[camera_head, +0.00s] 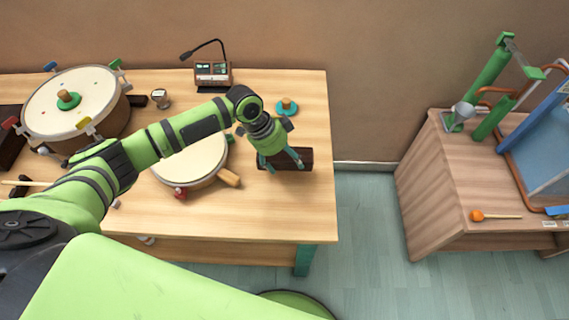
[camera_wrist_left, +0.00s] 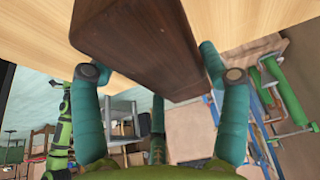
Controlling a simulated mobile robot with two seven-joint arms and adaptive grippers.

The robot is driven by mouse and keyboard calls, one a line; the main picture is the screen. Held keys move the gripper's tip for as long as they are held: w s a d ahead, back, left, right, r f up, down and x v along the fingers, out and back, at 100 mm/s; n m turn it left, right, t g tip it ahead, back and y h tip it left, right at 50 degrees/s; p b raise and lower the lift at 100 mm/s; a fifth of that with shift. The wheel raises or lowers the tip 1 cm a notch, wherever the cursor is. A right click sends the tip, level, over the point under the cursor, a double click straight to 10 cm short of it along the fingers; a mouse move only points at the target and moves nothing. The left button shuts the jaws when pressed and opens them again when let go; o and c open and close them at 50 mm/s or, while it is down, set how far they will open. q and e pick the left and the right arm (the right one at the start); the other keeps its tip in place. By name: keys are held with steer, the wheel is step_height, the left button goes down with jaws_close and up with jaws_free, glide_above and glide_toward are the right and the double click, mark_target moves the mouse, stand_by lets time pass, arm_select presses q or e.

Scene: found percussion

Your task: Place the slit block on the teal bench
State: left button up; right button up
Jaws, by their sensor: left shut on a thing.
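The slit block is a dark brown wooden block (camera_head: 302,160) near the right edge of the bench in the head view. My left gripper (camera_head: 283,160) is shut on it, with its teal fingers on either side. In the left wrist view the block (camera_wrist_left: 140,45) fills the space between the fingers; its slit does not show clearly. The bench (camera_head: 270,215) has a pale wooden top and a teal leg. The block is over the bench top; I cannot tell whether it touches it. My right gripper is not in view.
A frame drum (camera_head: 190,162) with a wooden handle lies left of the block. A teal knobbed disc (camera_head: 287,107) and a microphone unit (camera_head: 212,74) are behind it. A large drum (camera_head: 75,100) stands at far left. A second table (camera_head: 450,190) stands right, across a gap.

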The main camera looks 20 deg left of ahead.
mark_target(284, 167)
arm_select(q)
step_height(284, 167, down, 3)
steer(key=shift+f+p, duration=0.15)
steer(key=shift+p, duration=0.25)
steer(key=shift+f, duration=0.3)
steer(key=shift+f, duration=0.15)
steer(key=o, duration=1.3)
steer(key=shift+o, duration=0.2)
steer(key=b+v, duration=0.2)
steer(key=v, duration=1)
steer(key=shift+s, duration=0.1)
